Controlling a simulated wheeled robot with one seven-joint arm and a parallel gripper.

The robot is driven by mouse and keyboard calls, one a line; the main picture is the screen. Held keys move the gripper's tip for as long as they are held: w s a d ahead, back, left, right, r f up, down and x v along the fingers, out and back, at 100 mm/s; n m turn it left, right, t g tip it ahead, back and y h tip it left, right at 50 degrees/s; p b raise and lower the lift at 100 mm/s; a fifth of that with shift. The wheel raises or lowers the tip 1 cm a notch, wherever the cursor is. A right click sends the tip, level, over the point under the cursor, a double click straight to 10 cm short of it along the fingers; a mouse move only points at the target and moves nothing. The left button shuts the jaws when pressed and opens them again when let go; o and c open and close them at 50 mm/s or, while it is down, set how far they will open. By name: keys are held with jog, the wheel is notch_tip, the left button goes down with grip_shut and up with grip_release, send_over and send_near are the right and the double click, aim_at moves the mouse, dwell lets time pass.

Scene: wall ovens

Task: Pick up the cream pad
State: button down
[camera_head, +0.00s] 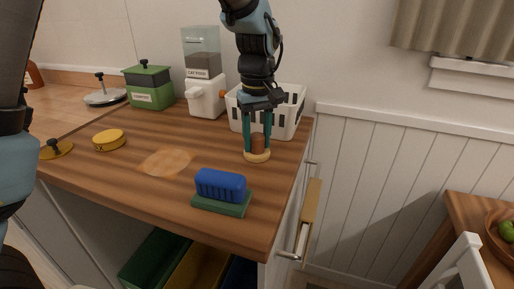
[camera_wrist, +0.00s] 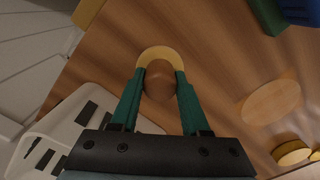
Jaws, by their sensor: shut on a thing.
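The cream pad (camera_head: 257,156) is a round, pale yellow disc with a brown knob (camera_head: 257,141) on top. It is near the right end of the wooden counter, in front of the white basket. My gripper (camera_head: 257,139) points down, its two teal fingers shut on the brown knob from both sides. In the wrist view the pad's rim (camera_wrist: 156,53) shows as a pale arc beyond the knob (camera_wrist: 158,82) between the fingertips. I cannot tell whether the pad touches the counter.
The white basket (camera_head: 288,124) stands close behind my gripper. A blue brush on a green base (camera_head: 221,204) lies in front, left of the pad. A pale round patch (camera_head: 166,162) and a yellow tin (camera_head: 109,140) are farther left. The counter's right edge is near.

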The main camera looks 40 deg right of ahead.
aim_at(257, 135)
jog(key=shift+r, duration=0.1)
notch_tip(257, 135, up, 10)
jog(key=shift+f+b, duration=0.1)
jog(key=shift+b, duration=0.55)
